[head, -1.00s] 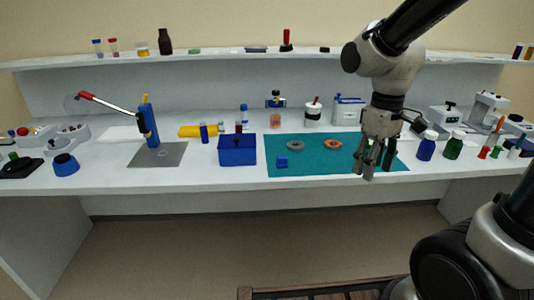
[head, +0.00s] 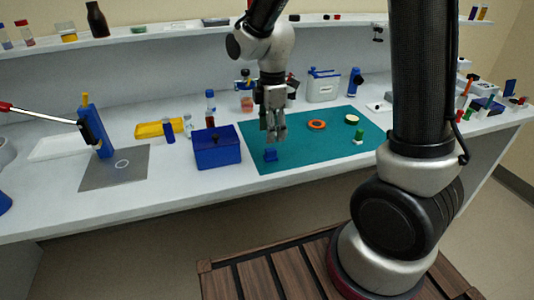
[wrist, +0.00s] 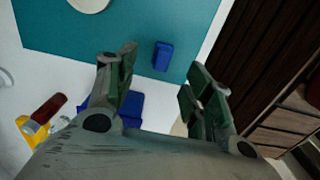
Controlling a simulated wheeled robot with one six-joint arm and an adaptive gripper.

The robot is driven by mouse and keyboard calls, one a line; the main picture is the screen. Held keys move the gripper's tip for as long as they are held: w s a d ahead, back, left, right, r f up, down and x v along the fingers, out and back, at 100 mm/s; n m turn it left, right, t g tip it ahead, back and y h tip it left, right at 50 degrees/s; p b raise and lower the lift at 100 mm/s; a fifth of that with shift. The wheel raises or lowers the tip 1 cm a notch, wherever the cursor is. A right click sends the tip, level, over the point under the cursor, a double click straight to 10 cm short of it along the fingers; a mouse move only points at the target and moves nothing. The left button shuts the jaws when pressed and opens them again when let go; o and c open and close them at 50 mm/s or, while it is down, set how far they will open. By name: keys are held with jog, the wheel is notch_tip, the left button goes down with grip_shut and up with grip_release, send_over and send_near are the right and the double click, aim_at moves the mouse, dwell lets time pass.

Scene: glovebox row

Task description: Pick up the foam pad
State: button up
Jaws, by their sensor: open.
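No thing is plainly recognisable as a foam pad. A small blue block (head: 270,155) lies on the teal mat (head: 330,145) near its front left and may be it. In the wrist view the block (wrist: 163,56) shows on the mat, seen between the lines of my fingers. My gripper (head: 274,138) is open and empty, above the mat just behind and over the block in the head view. In the wrist view its fingers (wrist: 162,72) stand apart on both sides, with nothing between them. The gap in height to the block is unclear.
A dark blue box (head: 217,148) stands left of the mat. An orange ring (head: 317,124), a round green-rimmed piece (head: 351,119) and a small green-and-white item (head: 359,135) are on the mat. A pale round piece (wrist: 88,4) shows in the wrist view. The mat's right front is clear.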

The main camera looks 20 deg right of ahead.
aim_at(272, 149)
jog(key=f, duration=0.7)
jog(key=shift+s+f, duration=0.25)
jog(key=shift+f, duration=0.15)
jog(key=c, duration=0.8)
